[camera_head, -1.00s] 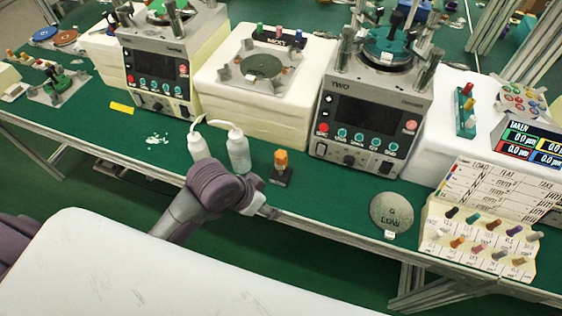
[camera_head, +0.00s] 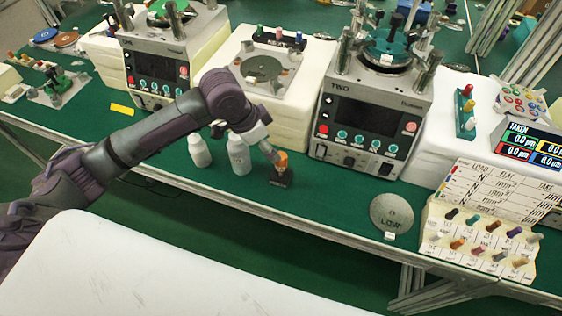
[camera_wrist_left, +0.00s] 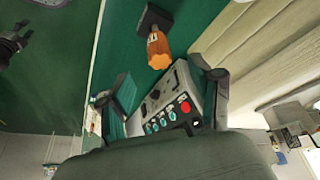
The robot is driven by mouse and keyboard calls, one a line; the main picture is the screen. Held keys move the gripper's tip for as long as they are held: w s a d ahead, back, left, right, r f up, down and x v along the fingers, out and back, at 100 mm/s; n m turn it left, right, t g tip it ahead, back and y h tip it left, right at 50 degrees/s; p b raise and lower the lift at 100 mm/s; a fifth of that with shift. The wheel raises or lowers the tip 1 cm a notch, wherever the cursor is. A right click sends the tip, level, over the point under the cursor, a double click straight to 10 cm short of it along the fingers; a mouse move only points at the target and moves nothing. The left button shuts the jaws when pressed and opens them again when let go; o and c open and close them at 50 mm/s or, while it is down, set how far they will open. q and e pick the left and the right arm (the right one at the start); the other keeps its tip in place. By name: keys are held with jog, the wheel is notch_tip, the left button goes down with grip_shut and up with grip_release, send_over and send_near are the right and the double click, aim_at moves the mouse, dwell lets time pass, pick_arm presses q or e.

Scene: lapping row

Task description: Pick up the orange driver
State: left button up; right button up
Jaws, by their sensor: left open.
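The orange driver (camera_head: 282,163) stands upright in a small dark holder (camera_head: 280,178) on the green bench. In the left wrist view the driver (camera_wrist_left: 158,48) shows with its dark holder (camera_wrist_left: 153,20). My left gripper (camera_head: 270,153) is at the driver's upper left, close to it. In the left wrist view my left gripper's (camera_wrist_left: 165,92) fingers are apart with nothing held, and the driver appears above the gap between them. In the head view I cannot tell whether they touch. A dark gripper-like shape (camera_wrist_left: 12,45), possibly my right gripper, shows at the left wrist view's top left.
Two white bottles (camera_head: 238,155) stand just left of the driver, under my left forearm. Machine TWO (camera_head: 368,120) stands to the right, and a white foam block (camera_head: 285,110) behind. A round grey plate (camera_head: 391,212) lies right near the front edge. The bench between holder and plate is clear.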

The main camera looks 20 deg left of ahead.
aim_at(281, 168)
pick_arm(q)
jog(key=p+x, duration=0.1)
jog(key=x, duration=0.7)
jog(key=shift+w+d+f, duration=0.1)
jog(key=shift+d+f, duration=0.1)
jog(key=shift+d, duration=0.05)
grip_shut()
